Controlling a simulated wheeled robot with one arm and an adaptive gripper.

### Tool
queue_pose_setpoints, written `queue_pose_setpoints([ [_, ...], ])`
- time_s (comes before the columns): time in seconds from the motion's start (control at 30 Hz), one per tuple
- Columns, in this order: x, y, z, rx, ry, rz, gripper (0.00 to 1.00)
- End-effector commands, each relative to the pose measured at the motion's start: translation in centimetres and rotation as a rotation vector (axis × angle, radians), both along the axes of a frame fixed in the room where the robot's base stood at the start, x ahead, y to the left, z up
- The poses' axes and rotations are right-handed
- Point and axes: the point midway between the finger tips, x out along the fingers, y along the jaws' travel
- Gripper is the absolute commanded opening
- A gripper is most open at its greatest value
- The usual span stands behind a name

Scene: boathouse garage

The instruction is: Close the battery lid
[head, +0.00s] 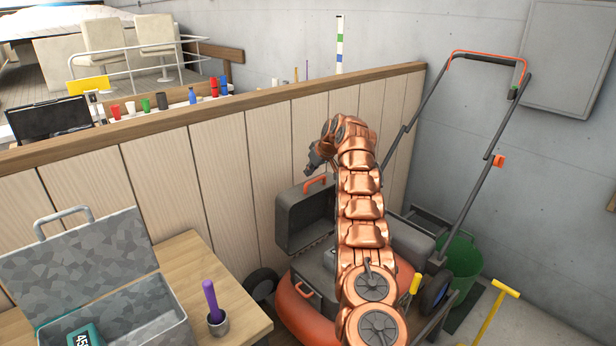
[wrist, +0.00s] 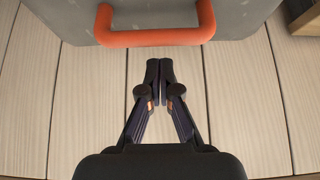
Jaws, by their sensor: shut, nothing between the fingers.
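The battery lid (head: 298,218) is a grey panel standing raised on the orange mower (head: 292,312), with an orange handle (head: 314,184) at its top edge. In the wrist view the lid (wrist: 245,18) fills the top and its handle (wrist: 155,38) points toward my fingers. My gripper (head: 311,166) is near the top of the lid, close to the panelled wall. In the wrist view my gripper (wrist: 160,66) is shut and empty, its fingertips just short of the handle in the picture. Whether they touch the lid cannot be told. My arm hides part of the mower.
The panelled partition (head: 220,160) stands close behind the lid. The mower's handlebar (head: 487,150) rises at the right, beside a green bucket (head: 462,258). A wooden bench (head: 185,255) at the left holds an open grey toolbox (head: 80,260) and a cup (head: 218,323) with a purple-handled tool.

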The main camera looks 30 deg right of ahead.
Motion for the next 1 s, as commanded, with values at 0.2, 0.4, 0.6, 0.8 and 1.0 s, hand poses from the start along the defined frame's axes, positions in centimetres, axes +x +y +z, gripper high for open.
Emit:
queue_pose_setpoints([
  [0.2, -0.6, -0.3, -0.4, -0.007, 0.001, 0.000, 0.00],
  [0.4, -1.2, -0.3, -0.6, -0.005, -0.001, 0.002, 0.00],
  [0.6, -1.6, -0.3, -0.6, -0.002, -0.002, 0.002, 0.00],
  [0.8, -1.8, -0.3, -0.6, -0.001, -0.002, 0.002, 0.00],
  [1.0, -1.8, -0.3, -0.6, -0.001, -0.002, 0.002, 0.00],
])
